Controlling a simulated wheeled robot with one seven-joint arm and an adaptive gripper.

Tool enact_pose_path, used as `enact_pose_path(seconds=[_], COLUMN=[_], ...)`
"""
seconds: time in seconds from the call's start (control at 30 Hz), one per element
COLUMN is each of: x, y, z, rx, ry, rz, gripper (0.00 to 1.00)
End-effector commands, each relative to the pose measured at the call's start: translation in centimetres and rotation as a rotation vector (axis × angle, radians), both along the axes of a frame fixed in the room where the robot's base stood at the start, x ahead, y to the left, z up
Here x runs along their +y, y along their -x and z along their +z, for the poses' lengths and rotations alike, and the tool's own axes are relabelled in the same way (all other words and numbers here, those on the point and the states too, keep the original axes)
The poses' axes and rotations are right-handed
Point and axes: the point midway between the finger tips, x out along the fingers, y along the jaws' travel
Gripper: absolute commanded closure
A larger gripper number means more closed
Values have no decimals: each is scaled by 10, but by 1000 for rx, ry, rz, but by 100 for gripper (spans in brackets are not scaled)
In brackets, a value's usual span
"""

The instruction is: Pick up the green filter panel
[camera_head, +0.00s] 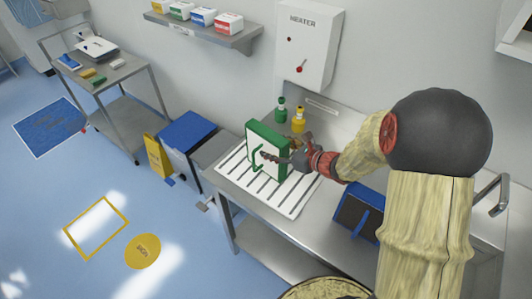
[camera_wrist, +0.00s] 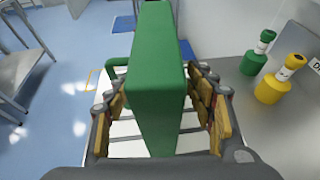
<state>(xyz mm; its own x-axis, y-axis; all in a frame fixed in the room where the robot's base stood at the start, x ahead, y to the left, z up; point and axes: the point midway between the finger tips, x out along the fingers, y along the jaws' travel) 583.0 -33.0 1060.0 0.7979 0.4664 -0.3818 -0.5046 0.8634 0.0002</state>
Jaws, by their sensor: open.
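The green filter panel (camera_head: 267,150) stands upright on the white slotted drain rack (camera_head: 289,202) on the steel bench. It has a green frame, a pale face and a green handle on its front. My gripper (camera_head: 281,157) is at the panel, reaching in from the right. In the wrist view the panel (camera_wrist: 157,80) shows edge-on between the two open fingers of my gripper (camera_wrist: 160,112). Gaps show on both sides of the panel, so the fingers look apart from it. The panel's lower end is hidden in the wrist view.
A green bottle (camera_head: 281,110) and a yellow bottle (camera_head: 298,121) stand behind the panel; they also show at right in the wrist view. The heater box (camera_head: 309,45) hangs on the wall above. A blue-lidded bin (camera_head: 187,132) stands left of the bench. A blue-edged dark object (camera_head: 357,213) is at right.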

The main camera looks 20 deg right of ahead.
Motion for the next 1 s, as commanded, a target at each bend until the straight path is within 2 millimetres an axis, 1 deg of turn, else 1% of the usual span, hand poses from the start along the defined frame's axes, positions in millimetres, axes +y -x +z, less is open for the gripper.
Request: enact_pose_path(seconds=[0.03,0.2,0.33,0.53,1.0], x=[6,16,18,18,18], y=[-6,-22,-26,-27,-26], z=[-7,-15,-17,-16,-16], rx=[1,1,1,1,1], ry=[0,1,1,1,1], rz=[5,2,2,1,1], gripper=[45,45,45,46,73])
